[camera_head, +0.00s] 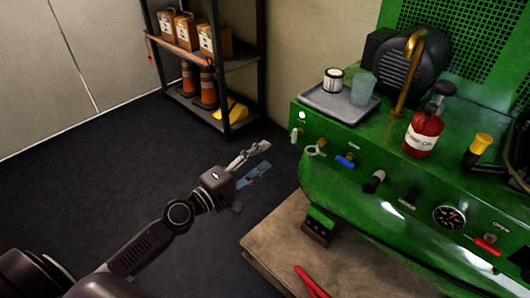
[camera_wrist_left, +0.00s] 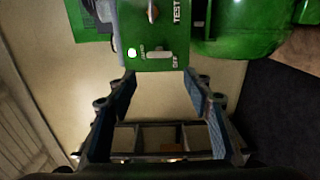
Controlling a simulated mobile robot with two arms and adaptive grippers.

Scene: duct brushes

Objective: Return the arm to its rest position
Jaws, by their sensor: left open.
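My left arm comes in from the lower left in the head view. Its gripper (camera_head: 262,160) is open and empty, held in the air over the dark floor, left of the green machine (camera_head: 330,195). In the left wrist view the gripper's two fingers (camera_wrist_left: 160,100) stand apart with nothing between them. A gap shows between the gripper and the machine in the head view. My right gripper is in neither view.
The machine carries a grey tray (camera_head: 322,104) with a filter and a cup, a red oil bottle (camera_head: 424,135) and a copper pipe (camera_head: 408,75). Red-handled pliers (camera_head: 309,281) lie on the wooden surface (camera_head: 275,247). A shelf (camera_head: 238,62) stands behind. The floor around the gripper is clear.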

